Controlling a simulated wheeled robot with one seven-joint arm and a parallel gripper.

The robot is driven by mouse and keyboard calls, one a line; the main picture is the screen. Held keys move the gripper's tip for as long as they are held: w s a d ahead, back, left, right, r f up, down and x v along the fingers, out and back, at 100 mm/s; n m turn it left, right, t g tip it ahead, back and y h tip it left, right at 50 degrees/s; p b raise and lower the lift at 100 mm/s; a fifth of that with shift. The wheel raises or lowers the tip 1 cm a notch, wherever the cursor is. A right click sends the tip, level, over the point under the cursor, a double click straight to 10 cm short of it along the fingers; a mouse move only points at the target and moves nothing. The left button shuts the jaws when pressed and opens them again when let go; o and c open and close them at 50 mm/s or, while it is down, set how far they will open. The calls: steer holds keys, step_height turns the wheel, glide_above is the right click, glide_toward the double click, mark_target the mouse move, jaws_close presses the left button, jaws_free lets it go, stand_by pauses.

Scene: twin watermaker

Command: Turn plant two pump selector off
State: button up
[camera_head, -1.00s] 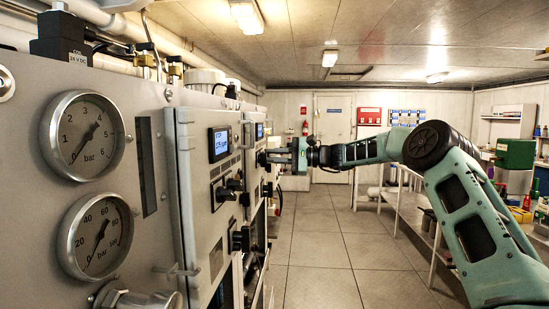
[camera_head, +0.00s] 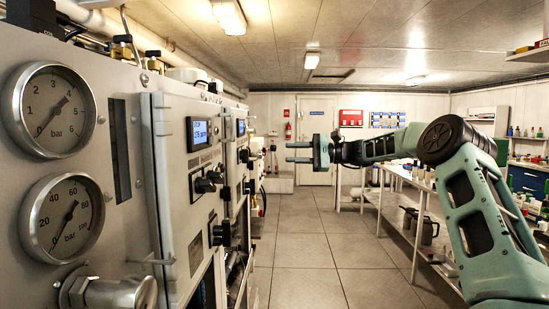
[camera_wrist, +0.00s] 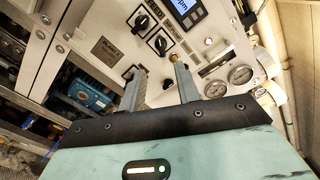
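My gripper (camera_head: 290,152) is in the aisle, apart from the panels, its two fingers spread with nothing between them. In the wrist view the open fingers (camera_wrist: 160,76) point at a pale panel with a lit display (camera_wrist: 185,8). That panel carries an upper black selector knob (camera_wrist: 141,21), a second black knob (camera_wrist: 160,43) and a lower one (camera_wrist: 131,72) partly behind a finger. In the head view the farther cabinet has a display (camera_head: 240,127) and dark knobs (camera_head: 245,156). I cannot tell which knob is the plant two pump selector; labels are too small to read.
The nearer cabinet has its own display (camera_head: 199,133) and knobs (camera_head: 205,185), beside a bar gauge (camera_head: 54,108). The floor aisle (camera_head: 305,240) is clear. A shelved bench (camera_head: 400,215) stands along the right. Two small gauges (camera_wrist: 240,74) show in the wrist view.

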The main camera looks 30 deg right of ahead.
steer(key=shift+v, duration=2.65)
